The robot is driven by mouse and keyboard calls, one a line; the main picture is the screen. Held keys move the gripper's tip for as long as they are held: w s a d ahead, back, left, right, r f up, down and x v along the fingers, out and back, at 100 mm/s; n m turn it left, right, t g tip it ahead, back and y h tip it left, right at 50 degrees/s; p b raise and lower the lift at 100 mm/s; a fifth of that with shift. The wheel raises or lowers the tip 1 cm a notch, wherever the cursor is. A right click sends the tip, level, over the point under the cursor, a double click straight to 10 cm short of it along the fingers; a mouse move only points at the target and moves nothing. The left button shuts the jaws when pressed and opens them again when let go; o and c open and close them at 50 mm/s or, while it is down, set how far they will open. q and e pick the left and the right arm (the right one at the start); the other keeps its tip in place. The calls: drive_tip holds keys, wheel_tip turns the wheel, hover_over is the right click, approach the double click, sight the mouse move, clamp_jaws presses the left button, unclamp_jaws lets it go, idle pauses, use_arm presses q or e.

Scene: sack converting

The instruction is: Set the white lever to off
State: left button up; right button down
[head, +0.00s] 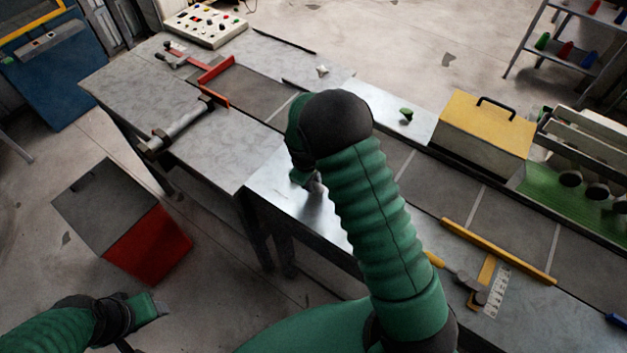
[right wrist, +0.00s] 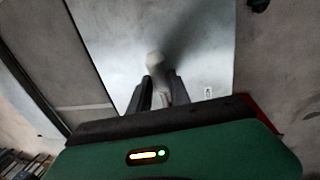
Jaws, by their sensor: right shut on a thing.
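A pale, whitish lever (right wrist: 155,62) stands on a light metal plate (right wrist: 207,60) in the right wrist view. My right gripper (right wrist: 158,92) is shut on it, with one dark finger on each side of its stem. In the head view my right gripper (head: 306,182) is low over the bright plate at the front of the table, mostly hidden by my arm. A small white knob-like piece (head: 322,71) shows at the far edge of the table. My left gripper (head: 148,306) is at the lower left, away from the table; its fingers are not clear.
A green knob (head: 406,115) stands on a far plate beside a yellow-lidded box (head: 487,122). A button panel (head: 206,26) is at the far left, near red guides (head: 216,72). A yellow bar (head: 498,250) lies at the right. A grey and red bin (head: 150,245) stands on the floor.

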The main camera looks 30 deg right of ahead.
drive_tip(key=shift+w+a+r, duration=0.15)
drive_tip(key=shift+w, duration=0.15)
use_arm(q)
drive_tip(key=shift+a, duration=0.3)
drive_tip(key=shift+d, duration=0.1)
